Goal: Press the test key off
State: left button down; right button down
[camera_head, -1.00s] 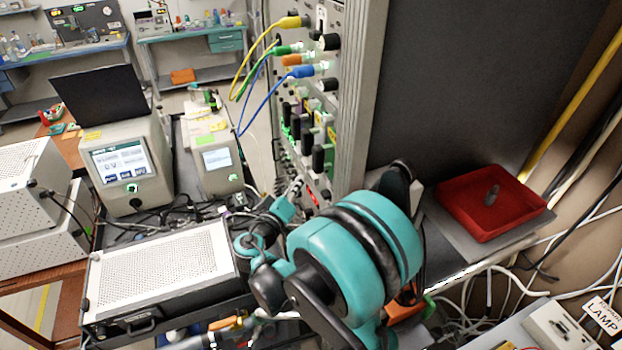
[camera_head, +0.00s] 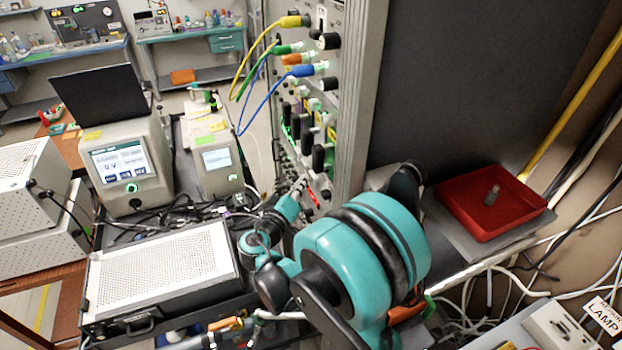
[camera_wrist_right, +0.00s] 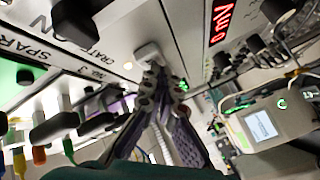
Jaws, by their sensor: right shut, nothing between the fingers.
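My right gripper (camera_head: 299,186) reaches to the front of the tall instrument rack (camera_head: 350,120), low on its panel. In the right wrist view the right gripper (camera_wrist_right: 160,80) is shut and empty, its fingertips together at a small white key (camera_wrist_right: 148,52) on the panel. The tips look very close to this key or against it; I cannot tell which. No readable label marks it as the test key. In the head view the key is hidden behind the gripper and rack edge. My left gripper is not in view.
A red numeric display (camera_wrist_right: 221,22) and black knobs are beside the key. Yellow, green and blue cables (camera_head: 240,85) hang from the rack's upper panel. A perforated white box (camera_head: 165,265) lies left of my arm; a red tray (camera_head: 490,232) stands at right.

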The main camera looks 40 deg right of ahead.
jog(key=shift+s+d, duration=0.2)
jog(key=shift+d, duration=0.5)
dwell(0.5)
jog(key=shift+a, duration=0.15)
jog(key=shift+w+a, duration=0.15)
jog(key=shift+a, duration=0.4)
jog(key=shift+w+a, duration=0.15)
jog(key=shift+a, duration=0.4)
jog(key=a, duration=0.2)
jog(key=w+a+b, duration=0.1)
jog(key=a, duration=0.2)
jog(key=shift+w, duration=0.1)
dwell(0.7)
